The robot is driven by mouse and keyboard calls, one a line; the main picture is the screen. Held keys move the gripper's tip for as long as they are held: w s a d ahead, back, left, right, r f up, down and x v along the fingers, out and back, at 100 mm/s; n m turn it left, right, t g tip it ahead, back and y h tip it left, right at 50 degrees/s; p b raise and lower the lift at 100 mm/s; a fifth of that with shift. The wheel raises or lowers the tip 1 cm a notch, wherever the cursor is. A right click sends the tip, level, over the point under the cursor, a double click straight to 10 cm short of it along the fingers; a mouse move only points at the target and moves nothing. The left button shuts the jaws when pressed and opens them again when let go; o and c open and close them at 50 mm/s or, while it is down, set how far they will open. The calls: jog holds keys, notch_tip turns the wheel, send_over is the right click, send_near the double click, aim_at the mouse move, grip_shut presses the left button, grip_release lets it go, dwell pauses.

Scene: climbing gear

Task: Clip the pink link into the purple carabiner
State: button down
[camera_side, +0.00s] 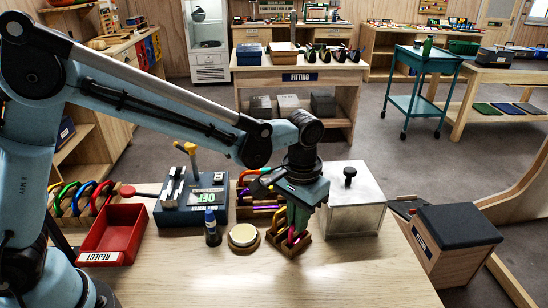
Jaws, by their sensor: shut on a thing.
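My gripper (299,218) points down over the front right of the wooden table, left of the white box. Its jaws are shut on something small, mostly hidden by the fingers. A small pink piece, seemingly the pink link (290,237), shows right below the fingers at a small wooden holder (291,247). A purple carabiner (263,201) seems to lie in the coloured row behind and left of the gripper. It is small and partly covered, and I cannot tell whether its gate is open. Whether link and carabiner touch is not clear.
A white lidded box (355,205) stands close right of my gripper. A round cream pad (243,236) and a dark bottle (212,228) stand left. A grey test device (192,200) and red reject tray (113,235) are farther left. The table's front is clear.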

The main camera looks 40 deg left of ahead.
jog(key=shift+r, duration=3.5)
jog(key=shift+a, duration=0.1)
jog(key=shift+w+a+r+n, duration=0.25)
jog(key=shift+w+a+n, duration=0.3)
jog(key=shift+a+n, duration=1.25)
jog(key=shift+w+a+r+n, duration=0.2)
jog(key=shift+w+a+n, duration=0.35)
jog(key=shift+a+n, duration=1.3)
jog(key=shift+w+a+r+n, duration=0.25)
jog(key=shift+w+a+n, duration=0.3)
jog(key=shift+a+n, duration=1.25)
jog(key=shift+a+f+m, duration=0.25)
jog(key=shift+f, duration=0.65)
jog(key=shift+a+f+m, duration=0.2)
jog(key=shift+f, duration=0.7)
jog(key=shift+s+a+f, duration=0.1)
jog(key=shift+s+a, duration=0.9)
